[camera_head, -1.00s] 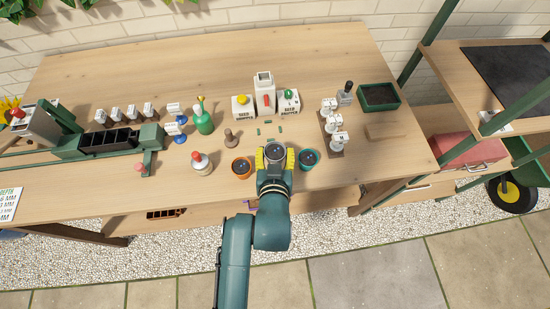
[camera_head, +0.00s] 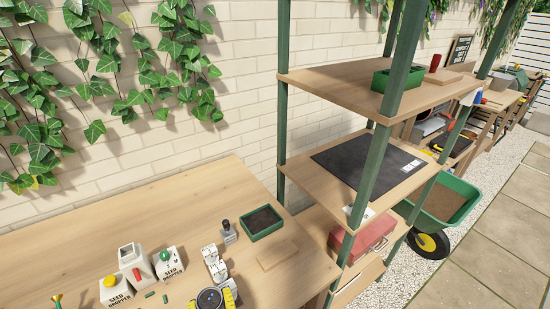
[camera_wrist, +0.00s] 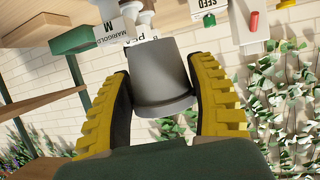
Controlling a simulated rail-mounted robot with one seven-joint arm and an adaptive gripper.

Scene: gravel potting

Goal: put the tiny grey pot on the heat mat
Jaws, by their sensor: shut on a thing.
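The tiny grey pot (camera_wrist: 163,85) is held between the yellow-padded fingers of my gripper (camera_wrist: 161,72) in the wrist view. In the head view the pot (camera_head: 210,299) shows at the bottom edge, its dark inside facing up, with a yellow finger of my gripper beside it. The rest of the gripper is cut off there. The heat mat (camera_head: 350,150) is a flat black sheet on the middle shelf of the green-posted rack, right of and apart from my gripper. Its visible surface is bare, and a post crosses in front of it.
Green posts (camera_head: 372,178) and an upper shelf (camera_head: 345,92) bound the mat's space. A red box (camera_head: 362,240) sits below.

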